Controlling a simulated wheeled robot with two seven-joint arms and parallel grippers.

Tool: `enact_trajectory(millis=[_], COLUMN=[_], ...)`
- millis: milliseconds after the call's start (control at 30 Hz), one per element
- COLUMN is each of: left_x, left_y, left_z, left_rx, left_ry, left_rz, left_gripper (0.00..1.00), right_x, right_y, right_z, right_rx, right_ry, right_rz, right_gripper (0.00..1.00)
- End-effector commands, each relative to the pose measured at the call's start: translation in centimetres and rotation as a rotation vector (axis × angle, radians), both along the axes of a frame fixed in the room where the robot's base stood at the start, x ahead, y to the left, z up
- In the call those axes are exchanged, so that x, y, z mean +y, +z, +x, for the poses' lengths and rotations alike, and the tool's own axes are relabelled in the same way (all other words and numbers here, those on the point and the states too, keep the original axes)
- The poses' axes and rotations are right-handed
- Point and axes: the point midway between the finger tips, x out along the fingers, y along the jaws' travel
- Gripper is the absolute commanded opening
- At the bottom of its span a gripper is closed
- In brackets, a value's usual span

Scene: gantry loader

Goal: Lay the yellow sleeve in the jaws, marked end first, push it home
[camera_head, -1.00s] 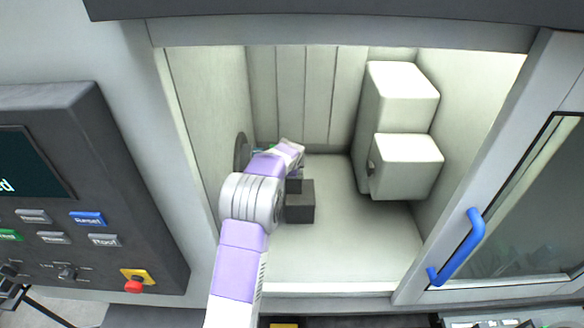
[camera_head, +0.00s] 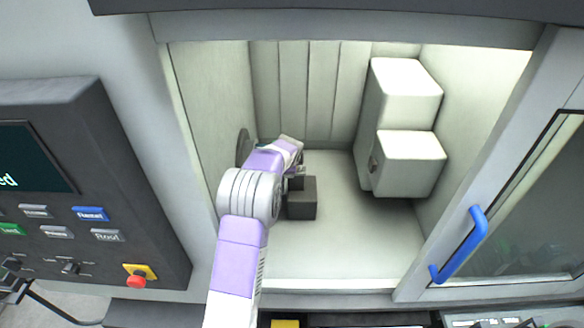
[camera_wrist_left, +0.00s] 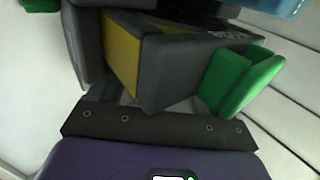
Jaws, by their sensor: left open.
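My left arm reaches into the machine's bright bay in the head view. My left gripper (camera_head: 265,147) is beside a dark round chuck (camera_head: 243,147) on the bay's left wall; the arm and wrist mostly hide its fingers. The gripper is open. In the left wrist view, a yellow surface (camera_wrist_left: 122,48) shows between dark grey blocks (camera_wrist_left: 168,75) in front of the palm. I cannot tell whether it is the sleeve; no marked end is visible. Green pads (camera_wrist_left: 240,82) stand at the right of these blocks. How the sleeve sits relative to the jaws is hidden.
A dark block (camera_head: 302,200) stands below my wrist. Pale box-shaped housings (camera_head: 408,165) fill the bay's right side. The bay floor (camera_head: 345,245) is clear in front. The door with its blue handle (camera_head: 460,245) is at right, and a control panel (camera_head: 85,180) at left.

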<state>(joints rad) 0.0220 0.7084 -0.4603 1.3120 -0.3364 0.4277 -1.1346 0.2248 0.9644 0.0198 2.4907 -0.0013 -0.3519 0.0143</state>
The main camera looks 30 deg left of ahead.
Motion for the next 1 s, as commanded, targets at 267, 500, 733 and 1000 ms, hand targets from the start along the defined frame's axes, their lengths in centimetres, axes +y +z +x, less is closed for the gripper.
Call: enact_trajectory(millis=[267,500,733,1000], left_x=[-2.0,-3.0,-5.0,-8.1], left_y=[0.0,4.5,6.1,8.2], left_z=[1.2,1.9,-0.3,-4.3], left_rx=[0.003,-0.001,-0.003,-0.006], left_ry=[-0.002,0.0,-0.003,-0.004], left_rz=[0.003,0.002,-0.001,-0.001], left_gripper=[0.81,0.81,0.81,0.81], right_x=[0.0,0.0,0.0,0.0], right_y=[0.2,3.6,2.1,0.2], right_z=[0.0,0.0,0.0,0.0], right_rx=[0.0,0.0,0.001,0.0], right_ry=[0.0,0.0,0.0,0.0], right_rz=[0.0,0.0,0.0,0.0], right_gripper=[0.81,0.81,0.81,0.81])
